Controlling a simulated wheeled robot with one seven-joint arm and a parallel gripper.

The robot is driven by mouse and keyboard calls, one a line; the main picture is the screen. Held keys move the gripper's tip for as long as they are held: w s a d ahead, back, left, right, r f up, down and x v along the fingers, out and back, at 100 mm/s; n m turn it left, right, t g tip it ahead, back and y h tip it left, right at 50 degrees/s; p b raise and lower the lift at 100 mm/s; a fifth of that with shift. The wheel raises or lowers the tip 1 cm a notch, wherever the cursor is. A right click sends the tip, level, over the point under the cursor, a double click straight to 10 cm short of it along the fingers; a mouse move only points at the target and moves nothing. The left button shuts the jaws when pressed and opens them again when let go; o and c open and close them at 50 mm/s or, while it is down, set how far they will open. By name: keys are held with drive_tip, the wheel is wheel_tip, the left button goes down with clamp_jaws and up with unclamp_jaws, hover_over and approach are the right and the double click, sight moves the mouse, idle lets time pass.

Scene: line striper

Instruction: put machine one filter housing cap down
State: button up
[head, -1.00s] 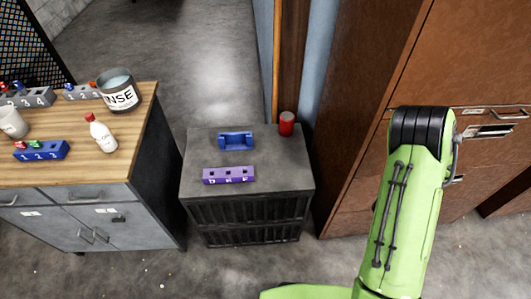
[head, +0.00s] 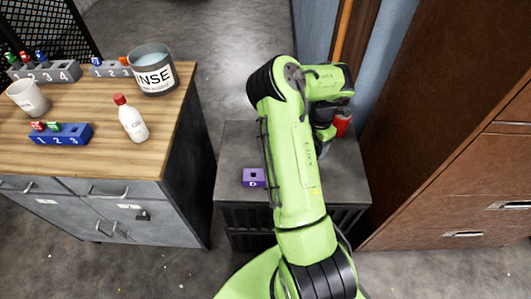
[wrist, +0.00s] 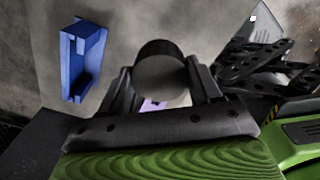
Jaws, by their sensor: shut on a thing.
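My gripper (wrist: 163,85) is shut on a round cap (wrist: 162,74) with a dark rim and a plain grey face, which I take to be the filter housing cap. In the head view my arm reaches over the small dark cabinet (head: 232,150) and hides much of its top. The cap cannot be made out there. A blue holder (wrist: 84,62) lies left of the gripper in the wrist view, apart from it.
A red cylinder (head: 342,124) stands at the cabinet's back right, close to my arm. At left, a wooden-topped workbench (head: 80,145) holds a rinse tub (head: 153,72), a white bottle (head: 132,122), a cup (head: 28,97) and numbered racks. Brown drawers (head: 475,190) stand right.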

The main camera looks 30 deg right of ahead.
wheel_tip(320, 180, down, 10)
drive_tip(key=b, duration=0.3)
drive_tip(key=shift+s, duration=0.15)
drive_tip(key=o, duration=1.2)
